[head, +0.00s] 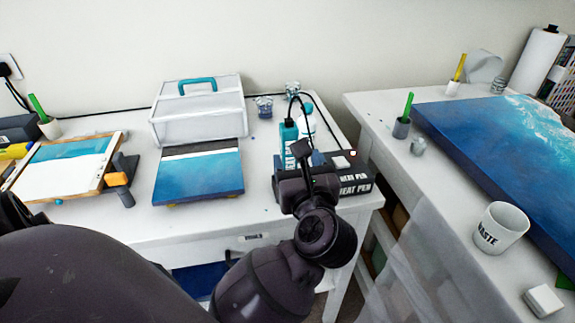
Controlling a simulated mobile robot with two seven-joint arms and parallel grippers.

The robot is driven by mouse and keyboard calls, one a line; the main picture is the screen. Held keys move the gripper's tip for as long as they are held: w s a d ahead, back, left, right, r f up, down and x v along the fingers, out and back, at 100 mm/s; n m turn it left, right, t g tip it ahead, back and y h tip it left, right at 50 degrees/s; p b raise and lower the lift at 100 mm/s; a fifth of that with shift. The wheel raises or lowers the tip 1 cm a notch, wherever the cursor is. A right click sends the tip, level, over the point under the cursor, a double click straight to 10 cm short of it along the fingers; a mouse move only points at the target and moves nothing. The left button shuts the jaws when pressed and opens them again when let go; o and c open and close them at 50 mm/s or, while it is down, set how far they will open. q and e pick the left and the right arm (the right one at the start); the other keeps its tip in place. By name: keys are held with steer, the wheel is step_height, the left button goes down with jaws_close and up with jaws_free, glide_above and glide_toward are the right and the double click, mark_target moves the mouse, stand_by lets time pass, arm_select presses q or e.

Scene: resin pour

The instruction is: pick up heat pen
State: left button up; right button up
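The heat pen (289,133) is a teal, upright tool with a black cable from its top, on the right part of the left white table. A black base box (354,184) marked HEAT PEN sits beside it. My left arm comes in from the lower left and crosses the table's front edge. Its gripper (301,152) is at the heat pen, overlapping its lower part in the head view. The hand hides the pen's lower end, and I cannot tell whether the fingers touch it or are closed. My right gripper is not in view.
A white bottle (308,118) with a teal cap stands just behind the pen. A blue-painted panel (199,176) and a clear box with a teal handle (198,86) lie to the left. A second table (385,112) holds a large blue panel and a WASTE cup (500,227).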

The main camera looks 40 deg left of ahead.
mark_target(287, 135)
arm_select(q)
steer(key=shift+x, duration=4.5)
steer(key=shift+r, duration=0.2)
steer(key=shift+c, duration=0.5)
steer(key=c, duration=0.9)
steer(key=shift+r, duration=0.1)
